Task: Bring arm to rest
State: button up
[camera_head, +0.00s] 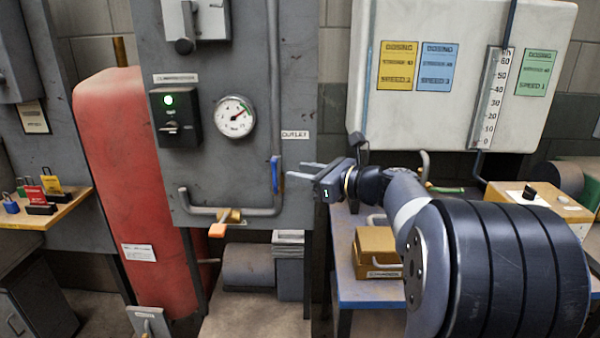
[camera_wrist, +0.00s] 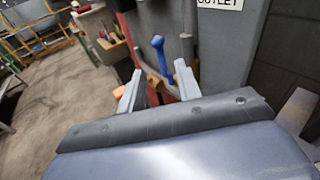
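My gripper (camera_head: 301,170) is stretched out in front of the grey compressor panel (camera_head: 235,70), pointing left toward the blue valve handle (camera_head: 275,173). Its two fingers are apart with nothing between them. In the wrist view the open fingers (camera_wrist: 158,86) show on either side of a gap, and the blue handle (camera_wrist: 158,55) stands upright beyond them. The fingertips look apart from the handle. My arm reaches in from the lower right.
A red tank (camera_head: 125,170) stands left of the panel. An orange lever (camera_head: 218,230) sits on the pipe below. A blue-edged bench (camera_head: 370,296) with a cardboard-coloured box (camera_head: 377,245) is under my arm. A white dosing tank (camera_head: 450,110) is behind.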

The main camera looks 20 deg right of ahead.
jog(key=shift+m+t+y, duration=0.3)
jog(key=shift+t, duration=0.1)
jog(key=x, duration=0.3)
jog(key=b+x, duration=0.1)
jog(key=x, duration=0.3)
jog(key=f+b+x, duration=0.1)
jog(key=x, duration=0.2)
jog(key=shift+w+d, duration=0.1)
jog(key=shift+w, duration=0.15)
jog(key=shift+r+p, duration=0.2)
jog(key=shift+p, duration=0.35)
